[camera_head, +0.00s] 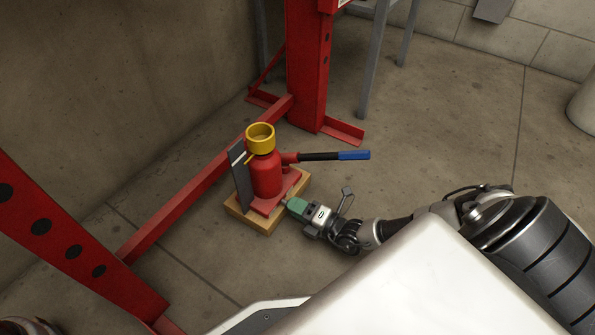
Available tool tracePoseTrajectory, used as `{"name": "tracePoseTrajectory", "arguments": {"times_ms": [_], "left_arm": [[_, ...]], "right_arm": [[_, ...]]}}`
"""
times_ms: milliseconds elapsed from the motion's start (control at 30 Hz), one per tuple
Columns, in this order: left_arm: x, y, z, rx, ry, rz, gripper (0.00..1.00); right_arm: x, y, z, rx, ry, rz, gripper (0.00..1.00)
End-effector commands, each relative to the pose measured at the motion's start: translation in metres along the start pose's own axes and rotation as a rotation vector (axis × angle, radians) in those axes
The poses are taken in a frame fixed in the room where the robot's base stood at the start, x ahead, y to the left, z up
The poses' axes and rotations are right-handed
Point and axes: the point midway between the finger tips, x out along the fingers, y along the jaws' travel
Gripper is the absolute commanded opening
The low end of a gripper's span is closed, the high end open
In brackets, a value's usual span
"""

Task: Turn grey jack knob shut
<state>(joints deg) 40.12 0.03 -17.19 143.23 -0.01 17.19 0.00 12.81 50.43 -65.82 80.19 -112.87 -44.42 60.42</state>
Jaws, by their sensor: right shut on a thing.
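A red bottle jack (266,178) with a yellow top (260,137) stands upright on a wooden block (243,216) on the floor. Its black handle with a blue end (354,155) points right. My right gripper (291,204) reaches in from the right, low at the jack's base on its near right side. It is shut, with its fingertips at the place of the knob. The grey knob itself is hidden by the gripper, so its turn cannot be seen. My left gripper is not in view.
A red steel frame surrounds the jack, with a post (307,70) behind, a floor beam (190,199) at left and a perforated leg (60,240) at near left. A grey plate (240,180) stands against the jack's left side.

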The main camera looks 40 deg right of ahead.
Motion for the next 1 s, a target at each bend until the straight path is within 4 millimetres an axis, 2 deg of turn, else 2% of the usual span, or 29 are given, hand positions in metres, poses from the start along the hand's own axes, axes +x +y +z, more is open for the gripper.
{"name": "tracePoseTrajectory", "arguments": {"times_ms": [300,767,800,933,1000], "left_arm": [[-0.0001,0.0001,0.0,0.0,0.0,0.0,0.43],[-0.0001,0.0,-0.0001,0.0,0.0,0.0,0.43],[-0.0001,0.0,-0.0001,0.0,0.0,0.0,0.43],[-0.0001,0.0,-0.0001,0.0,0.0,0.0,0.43],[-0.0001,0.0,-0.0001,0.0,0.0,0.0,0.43]], "right_arm": [[-0.0005,-0.0011,0.0008,0.089,0.002,-0.002,0.12],[-0.0005,-0.0011,0.0007,0.1,0.002,-0.003,0.12],[-0.0005,-0.0011,0.0007,0.1,0.002,-0.003,0.4],[-0.0004,-0.0009,0.0005,0.099,0.002,-0.002,0.6],[-0.0003,-0.0008,0.0004,0.099,0.002,-0.001,0.61]]}}
